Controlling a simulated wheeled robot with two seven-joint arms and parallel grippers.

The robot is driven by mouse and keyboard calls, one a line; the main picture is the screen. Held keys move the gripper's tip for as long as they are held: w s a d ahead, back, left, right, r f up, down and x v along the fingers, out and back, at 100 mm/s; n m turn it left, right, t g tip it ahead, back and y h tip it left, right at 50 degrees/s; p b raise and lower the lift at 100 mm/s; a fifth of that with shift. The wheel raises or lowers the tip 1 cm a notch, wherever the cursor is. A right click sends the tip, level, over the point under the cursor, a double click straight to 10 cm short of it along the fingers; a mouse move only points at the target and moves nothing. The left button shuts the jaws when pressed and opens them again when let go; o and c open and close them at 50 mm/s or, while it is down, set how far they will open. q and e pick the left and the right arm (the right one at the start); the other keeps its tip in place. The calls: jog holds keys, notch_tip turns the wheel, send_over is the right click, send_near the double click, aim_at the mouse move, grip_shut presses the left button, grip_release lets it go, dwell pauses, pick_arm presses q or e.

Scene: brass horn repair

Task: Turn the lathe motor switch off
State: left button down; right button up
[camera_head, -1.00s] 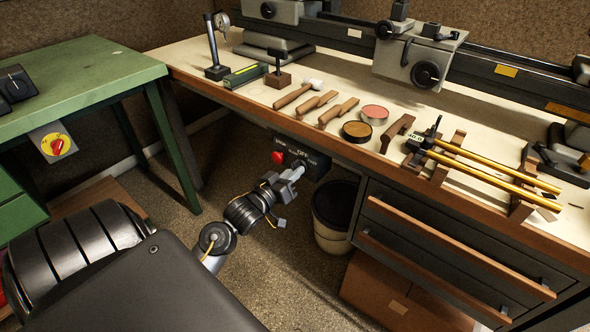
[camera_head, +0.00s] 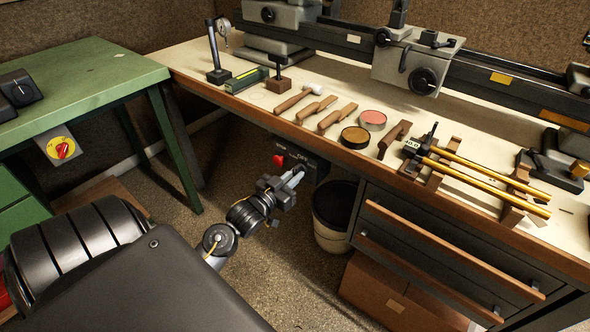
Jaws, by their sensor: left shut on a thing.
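The lathe motor switch box (camera_head: 315,168) is dark and hangs under the front edge of the wooden bench. It has a red button (camera_head: 279,160) on its left and small white lettering, too small to read surely. My left gripper (camera_head: 296,177) is in front of the box's lower right face. Its pale fingers point up and right at the box and are shut on the switch lever, which they mostly hide. The lever's exact position cannot be told. My right gripper is out of view.
The bench top (camera_head: 330,80) above holds tools, the lathe and brass tubes on wooden rests (camera_head: 480,175). A bin (camera_head: 332,215) and a drawer unit (camera_head: 450,245) stand right of my gripper. A green table (camera_head: 90,85) with a yellow-plated red switch (camera_head: 62,148) is at left.

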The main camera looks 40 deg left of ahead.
pick_arm(q)
jog(key=shift+r, duration=0.1)
jog(key=c, duration=1.4)
grip_release()
jog(key=shift+c, duration=0.2)
jog(key=s, duration=1)
jog(key=shift+s, duration=0.4)
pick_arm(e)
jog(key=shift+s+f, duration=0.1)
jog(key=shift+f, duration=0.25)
pick_arm(q)
jog(key=shift+d, duration=0.1)
